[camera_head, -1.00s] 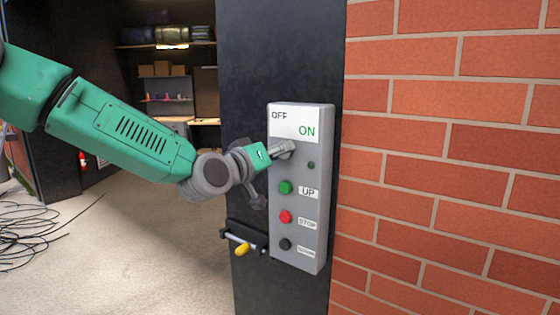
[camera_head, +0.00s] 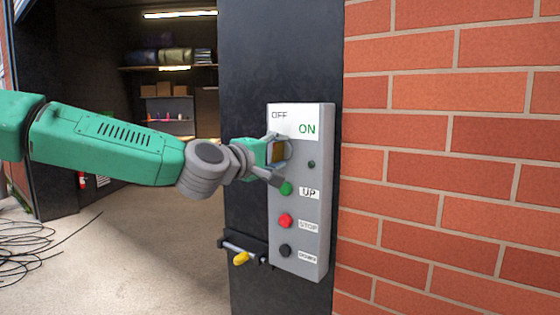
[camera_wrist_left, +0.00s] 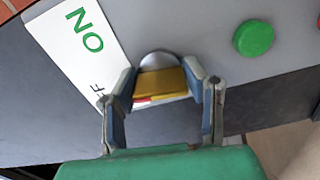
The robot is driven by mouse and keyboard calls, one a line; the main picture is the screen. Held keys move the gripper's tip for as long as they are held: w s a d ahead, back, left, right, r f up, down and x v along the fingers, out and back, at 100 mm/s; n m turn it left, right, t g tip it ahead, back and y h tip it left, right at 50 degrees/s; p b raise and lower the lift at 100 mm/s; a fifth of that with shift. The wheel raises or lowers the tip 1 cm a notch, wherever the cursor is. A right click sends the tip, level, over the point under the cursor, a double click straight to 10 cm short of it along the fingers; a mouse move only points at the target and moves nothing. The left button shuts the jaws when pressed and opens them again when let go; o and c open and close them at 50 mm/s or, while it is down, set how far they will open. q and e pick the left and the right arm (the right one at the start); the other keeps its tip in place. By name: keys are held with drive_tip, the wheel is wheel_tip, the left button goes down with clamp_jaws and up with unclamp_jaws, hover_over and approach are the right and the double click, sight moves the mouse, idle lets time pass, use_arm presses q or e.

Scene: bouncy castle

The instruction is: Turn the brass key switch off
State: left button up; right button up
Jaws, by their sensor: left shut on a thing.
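The brass key switch (camera_wrist_left: 163,84) shows between my left gripper's fingers in the left wrist view, with its silver round base (camera_wrist_left: 158,59) behind it on the grey control box (camera_head: 318,235). In the head view the brass key (camera_head: 278,151) is partly hidden by the fingers. My left gripper (camera_head: 283,158) is shut on the key, one finger at each side. It also shows in the left wrist view (camera_wrist_left: 162,90). The OFF/ON label (camera_head: 296,124) is above the switch. My right gripper is not in view.
Below the switch are the green UP button (camera_head: 286,188), the red STOP button (camera_head: 285,221) and a black button (camera_head: 285,250). A yellow-handled crank (camera_head: 241,258) sits low on the dark post (camera_head: 280,60). A brick wall (camera_head: 450,150) is at the right.

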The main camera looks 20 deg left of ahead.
use_arm(q)
drive_tip(key=shift+f+n, duration=0.5)
drive_tip(key=shift+f, duration=0.1)
drive_tip(key=shift+d+b, duration=0.1)
drive_tip(key=shift+b, duration=0.25)
drive_tip(key=o, duration=1.1)
drive_tip(key=shift+o, duration=0.2)
drive_tip(key=shift+s+a+r, duration=0.1)
drive_tip(key=shift+a+r, duration=0.1)
drive_tip(key=shift+r, duration=0.05)
drive_tip(key=shift+s+a+r, duration=0.15)
drive_tip(key=shift+s+a, duration=0.05)
drive_tip(key=v, duration=1.1)
drive_tip(key=shift+s+a, duration=0.15)
drive_tip(key=shift+s, duration=0.15)
